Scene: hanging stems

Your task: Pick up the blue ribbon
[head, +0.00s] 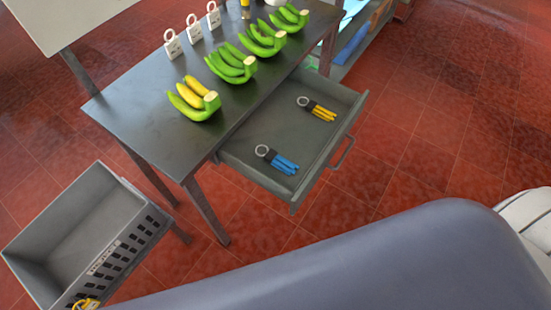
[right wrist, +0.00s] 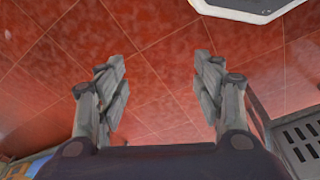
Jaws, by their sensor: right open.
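The blue ribbon (head: 279,160) is a small bundle of blue strips with a dark band and a pale ring. It lies in the near part of the open grey drawer (head: 238,163) under the table, in the head view. A similar yellow ribbon bundle (head: 318,108) lies farther back in the same drawer. My right gripper (right wrist: 160,68) shows in the right wrist view, with its two fingers spread apart and nothing between them. Red floor is behind it, and no ribbon shows in that view. My left gripper is in neither view.
Several banana bunches (head: 237,66) line the dark table (head: 132,100); the nearest is partly yellow. White ring-topped tags (head: 173,45) stand behind them. A grey crate (head: 75,218) is at lower left. Red tiled floor (head: 420,135) is open right of the drawer.

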